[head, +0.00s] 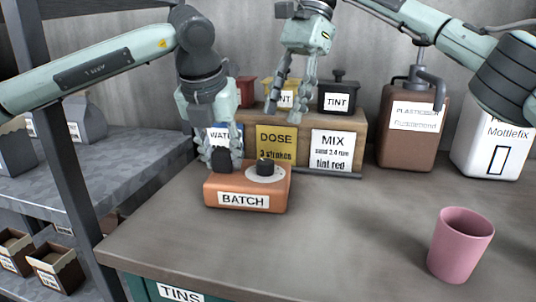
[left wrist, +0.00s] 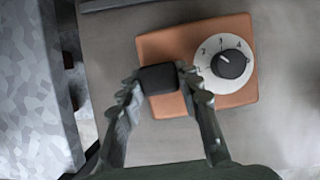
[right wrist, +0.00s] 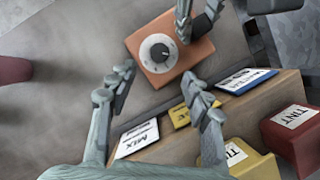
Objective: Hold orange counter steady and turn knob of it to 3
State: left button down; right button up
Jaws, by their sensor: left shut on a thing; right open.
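The orange counter (head: 247,187), labelled BATCH, sits flat on the table. A black knob (head: 265,167) stands on its white numbered dial (left wrist: 222,55). The knob also shows in the right wrist view (right wrist: 159,52); I cannot firmly read its setting. A black block-shaped grip (left wrist: 159,79) sits on the counter beside the dial. My left gripper (head: 222,160) points down and is shut on this black grip. My right gripper (head: 283,113) is open and empty, raised above and behind the counter. In the right wrist view the counter lies beyond its spread fingers.
Behind the counter stands a wooden rack with cards, including DOSE (head: 276,145) and MIX (head: 338,150), and TINT pots (head: 339,96). A brown pump bottle (head: 412,140) and white container (head: 492,150) stand right. A pink cup (head: 460,245) is front right. The table's middle is clear.

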aim_at(266, 161)
jog(key=x, duration=1)
grip_shut()
jog(key=shift+m, duration=0.4)
jog(key=m+t, duration=0.1)
jog(key=m, duration=0.1)
jog(key=m+t, duration=0.1)
jog(key=m, duration=0.1)
jog(key=shift+s+d+y, duration=0.1)
jog(key=shift+y, duration=0.2)
jog(key=shift+m+t, duration=0.7)
jog(key=shift+m, duration=1.3)
